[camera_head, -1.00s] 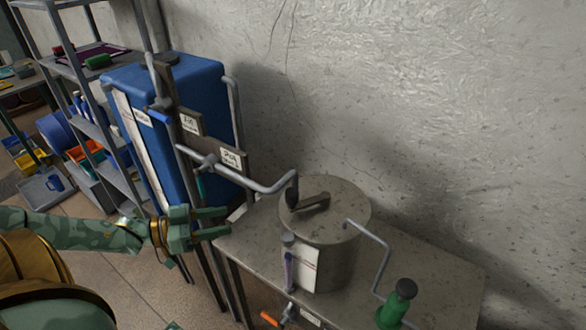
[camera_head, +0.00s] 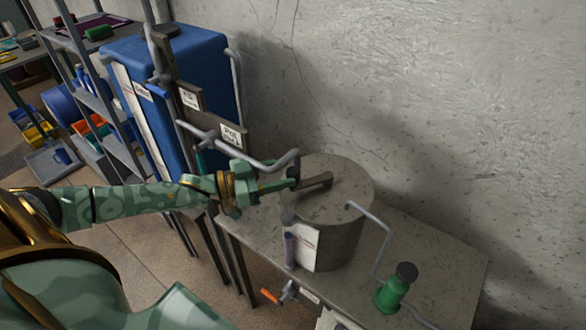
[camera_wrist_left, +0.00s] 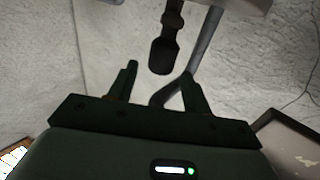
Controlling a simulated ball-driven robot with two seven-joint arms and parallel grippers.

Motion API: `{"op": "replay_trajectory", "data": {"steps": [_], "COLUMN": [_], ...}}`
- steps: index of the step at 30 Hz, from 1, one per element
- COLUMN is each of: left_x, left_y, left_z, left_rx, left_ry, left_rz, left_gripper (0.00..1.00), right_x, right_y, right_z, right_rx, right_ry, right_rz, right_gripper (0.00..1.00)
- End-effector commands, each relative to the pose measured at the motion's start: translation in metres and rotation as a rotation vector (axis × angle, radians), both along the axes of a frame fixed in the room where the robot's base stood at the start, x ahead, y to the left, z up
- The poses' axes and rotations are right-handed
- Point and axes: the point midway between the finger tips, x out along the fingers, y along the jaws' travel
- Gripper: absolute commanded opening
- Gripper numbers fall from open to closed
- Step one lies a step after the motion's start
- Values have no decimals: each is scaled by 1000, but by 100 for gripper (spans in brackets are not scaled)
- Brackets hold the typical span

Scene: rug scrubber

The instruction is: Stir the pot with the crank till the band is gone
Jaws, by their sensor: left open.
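The grey pot (camera_head: 335,235) stands on the table, with a dark bar (camera_head: 318,183) across its lid. A bent grey crank rod (camera_head: 262,163) comes from the post with the "Pot" sign (camera_head: 232,136) and ends near the lid. My left gripper (camera_head: 287,183) is open beside the crank's end, at the pot's left edge. In the left wrist view, a dark grip (camera_wrist_left: 163,52) shows just ahead of and between the open fingertips (camera_wrist_left: 158,74); I cannot tell whether they touch it. I cannot make out the band. My right gripper is out of view.
A second bent rod (camera_head: 383,237) leaves the pot's right side near a green bottle (camera_head: 392,288). A blue tank (camera_head: 195,75) and a shelf rack (camera_head: 85,75) stand left. The rough wall (camera_head: 420,90) is close behind.

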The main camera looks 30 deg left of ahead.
Motion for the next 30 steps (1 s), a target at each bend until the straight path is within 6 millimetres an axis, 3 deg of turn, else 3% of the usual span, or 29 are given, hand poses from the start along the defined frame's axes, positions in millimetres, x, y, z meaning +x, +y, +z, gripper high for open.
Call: {"op": "replay_trajectory", "data": {"steps": [6, 17, 22, 30], "left_x": [23, 27, 26, 30], "left_y": [-19, -23, -23, -27], "left_z": [2, 0, 0, 1], "left_rx": [0, 1, 0, -1], "left_ry": [-1, 1, 0, -1], "left_rz": [0, 0, 0, 2], "left_gripper": [49, 49, 2, 0], "right_x": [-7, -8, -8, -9], "right_y": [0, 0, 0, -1], "right_z": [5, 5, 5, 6], "right_rx": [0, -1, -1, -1], "right_ry": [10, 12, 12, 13], "right_rz": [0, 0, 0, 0], "right_gripper": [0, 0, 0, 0]}}
